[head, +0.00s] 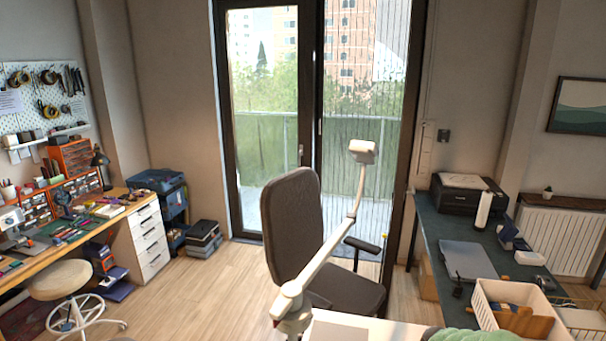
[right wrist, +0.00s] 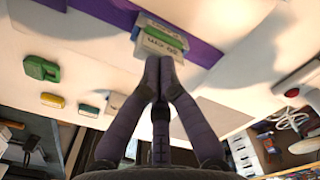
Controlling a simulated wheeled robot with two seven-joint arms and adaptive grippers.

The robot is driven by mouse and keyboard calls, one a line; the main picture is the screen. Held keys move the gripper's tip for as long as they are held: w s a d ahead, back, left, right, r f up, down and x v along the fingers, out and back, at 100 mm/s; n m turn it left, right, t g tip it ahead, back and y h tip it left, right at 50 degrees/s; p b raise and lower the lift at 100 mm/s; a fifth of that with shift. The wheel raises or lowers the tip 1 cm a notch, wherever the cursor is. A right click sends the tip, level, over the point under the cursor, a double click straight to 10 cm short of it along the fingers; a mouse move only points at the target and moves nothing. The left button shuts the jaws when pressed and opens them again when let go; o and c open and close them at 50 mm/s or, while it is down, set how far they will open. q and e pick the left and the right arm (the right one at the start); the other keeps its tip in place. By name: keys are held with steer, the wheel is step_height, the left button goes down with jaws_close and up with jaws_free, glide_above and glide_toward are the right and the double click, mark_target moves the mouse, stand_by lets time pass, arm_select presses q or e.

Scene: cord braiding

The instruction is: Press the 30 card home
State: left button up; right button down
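In the right wrist view a small pale card or block (right wrist: 158,47) carries dark upside-down lettering that seems to read "30 cm". It sits against a purple strip (right wrist: 200,48) on a white surface, with a green-edged piece (right wrist: 165,30) directly behind it. My right gripper (right wrist: 159,62) has its dark fingers brought together, tips at the near edge of the pale card. I cannot tell whether the tips touch it, and nothing shows clamped between them. My left gripper is in neither view. The head view shows neither gripper nor the card.
In the right wrist view green (right wrist: 40,68), yellow (right wrist: 52,100) and teal-edged (right wrist: 88,110) blocks lie left on the white surface. In the head view an office chair (head: 293,220) and a white jointed arm (head: 330,250) stand ahead; a white basket (head: 515,310) is lower right.

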step_height(320, 180, up, 8)
steer(key=p, duration=0.5)
stand_by(0.6)
steer(key=shift+s, duration=0.1)
